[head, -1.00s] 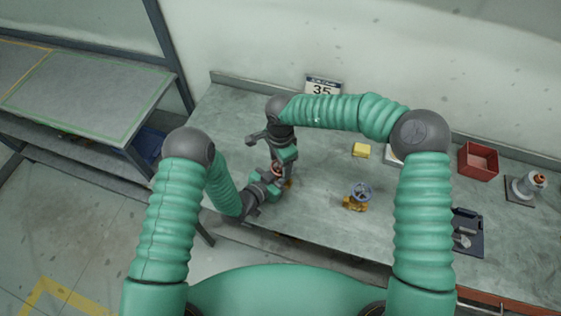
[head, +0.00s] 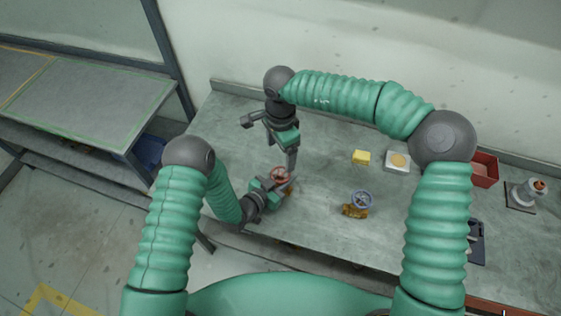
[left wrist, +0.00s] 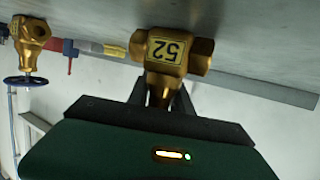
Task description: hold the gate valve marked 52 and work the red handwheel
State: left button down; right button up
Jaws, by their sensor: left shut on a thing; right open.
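The brass gate valve shows close up in the left wrist view (left wrist: 172,50), its 52 label upside down in that picture. My left gripper (left wrist: 160,95) is shut on its body. In the head view the red handwheel (head: 281,176) is on top of this valve, and the brass body is mostly hidden behind the wheel and my left gripper (head: 272,188). My right gripper (head: 291,165) is open, fingers pointing down, just above and behind the wheel's right edge. I cannot tell whether it touches the rim. The red handwheel is not visible in the left wrist view.
A second brass valve (head: 354,211) with a blue handwheel (head: 362,198) is to the right. A yellow block (head: 361,157), a white box (head: 398,167), a red bin (head: 485,169), a grey fitting (head: 523,195) and a dark tray (head: 476,243) are farther right. Bare bench lies between the valves.

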pick_arm(q)
jog(key=shift+f, duration=0.15)
pick_arm(e)
jog(key=shift+r, duration=0.9)
pick_arm(q)
jog(key=c, duration=1.1)
grip_release()
pick_arm(e)
jog(key=shift+w, duration=0.1)
pick_arm(q)
jog(key=shift+a, duration=0.1)
